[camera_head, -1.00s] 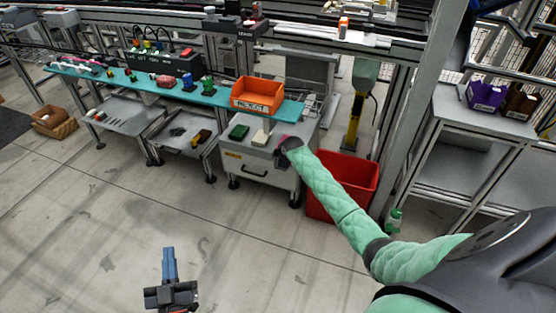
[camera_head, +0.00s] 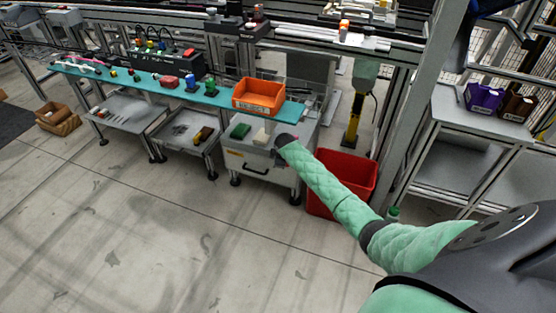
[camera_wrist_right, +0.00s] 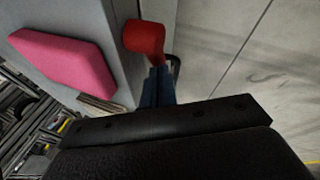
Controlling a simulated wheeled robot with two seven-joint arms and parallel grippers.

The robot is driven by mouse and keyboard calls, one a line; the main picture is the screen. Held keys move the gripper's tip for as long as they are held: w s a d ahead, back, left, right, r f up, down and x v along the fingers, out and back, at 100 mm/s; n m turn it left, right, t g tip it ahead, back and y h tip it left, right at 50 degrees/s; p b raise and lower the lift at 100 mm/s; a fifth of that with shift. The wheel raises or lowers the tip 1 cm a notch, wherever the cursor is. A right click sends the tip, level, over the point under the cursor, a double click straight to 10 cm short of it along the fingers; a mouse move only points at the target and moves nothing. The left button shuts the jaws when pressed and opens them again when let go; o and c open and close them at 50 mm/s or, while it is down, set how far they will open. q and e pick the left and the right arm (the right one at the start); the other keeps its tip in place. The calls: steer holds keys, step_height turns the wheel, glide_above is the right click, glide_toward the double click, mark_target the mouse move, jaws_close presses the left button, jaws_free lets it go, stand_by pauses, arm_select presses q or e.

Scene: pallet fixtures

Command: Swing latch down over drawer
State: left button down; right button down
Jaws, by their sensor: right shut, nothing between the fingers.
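The grey drawer unit (camera_head: 262,178) stands at the right end of the bench in the head view, with a black handle on its front. My right arm reaches to its right front corner, hiding that part. My right gripper (camera_wrist_right: 158,88) shows blue fingers in the right wrist view. They are shut and empty, right by a red rounded knob (camera_wrist_right: 145,37), which appears to be the latch's end; I cannot tell whether they touch. The knob is at the edge of a grey panel (camera_wrist_right: 95,20). My left gripper is out of view.
A pink block (camera_wrist_right: 65,60) is beside the knob. A green block (camera_head: 240,131) and a pale block (camera_head: 261,137) are on the unit's top. An orange bin (camera_head: 258,95) sits above it. A red bin (camera_head: 345,178) stands close on the right. The floor in front is clear.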

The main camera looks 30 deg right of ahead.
step_height(320, 180, down, 4)
steer(key=g+h+p, duration=0.2)
steer(key=g+h, duration=0.1)
steer(key=n+g+h+p, duration=0.1)
steer(key=g+h+p, duration=0.1)
steer(key=g+h, duration=0.1)
steer(key=shift+r+n+g, duration=0.2)
steer(key=shift+n+g, duration=0.1)
steer(key=shift+g, duration=0.2)
stand_by(0.4)
steer(key=shift+s+d+f, duration=0.1)
steer(key=shift+s+f, duration=0.05)
steer(key=shift+f, duration=0.25)
stand_by(0.5)
stand_by(0.3)
